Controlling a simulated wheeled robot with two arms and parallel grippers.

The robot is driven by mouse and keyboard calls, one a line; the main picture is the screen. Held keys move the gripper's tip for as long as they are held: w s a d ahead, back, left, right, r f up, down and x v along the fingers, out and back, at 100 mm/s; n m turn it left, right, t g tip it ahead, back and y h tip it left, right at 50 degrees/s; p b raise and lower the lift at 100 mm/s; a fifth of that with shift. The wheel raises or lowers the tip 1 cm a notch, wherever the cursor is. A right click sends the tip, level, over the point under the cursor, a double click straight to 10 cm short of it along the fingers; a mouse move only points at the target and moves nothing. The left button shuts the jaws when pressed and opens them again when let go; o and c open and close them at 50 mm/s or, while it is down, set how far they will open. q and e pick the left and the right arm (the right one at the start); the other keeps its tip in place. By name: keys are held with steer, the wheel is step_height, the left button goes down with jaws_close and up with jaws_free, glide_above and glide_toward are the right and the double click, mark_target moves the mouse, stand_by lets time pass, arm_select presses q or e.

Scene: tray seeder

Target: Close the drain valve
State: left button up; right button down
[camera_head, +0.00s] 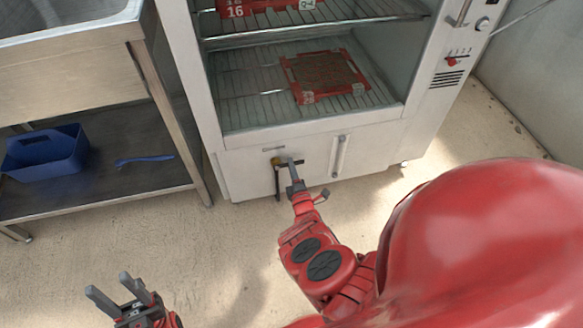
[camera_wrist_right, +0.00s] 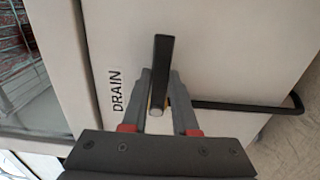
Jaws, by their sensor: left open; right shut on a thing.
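The drain valve sits low on the white cabinet's front, with a small brass part (camera_head: 276,161) and a black outlet pipe (camera_head: 277,185) pointing down in the head view. In the right wrist view its black lever (camera_wrist_right: 163,58) stands between the fingers beside the word DRAIN, and the black pipe (camera_wrist_right: 245,106) runs off to the right. My right gripper (camera_head: 292,170) is shut on the lever; its fingers also show in the wrist view (camera_wrist_right: 161,98). The valve body is mostly hidden behind the fingers. My left gripper (camera_head: 112,289) is open and empty above the floor.
The cabinet (camera_head: 310,150) holds red-framed trays on wire shelves, one tray (camera_head: 325,77) on the lower shelf. A vertical handle (camera_head: 340,157) is right of the valve. At left, a steel table's lower shelf (camera_head: 95,185) holds a blue caddy (camera_head: 45,152) and a blue tool (camera_head: 145,160).

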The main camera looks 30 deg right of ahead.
steer(key=c, duration=0.7)
jaws_free()
steer(key=shift+p+v, duration=2.65)
steer(key=shift+v, duration=6.1)
steer(key=shift+r, duration=0.15)
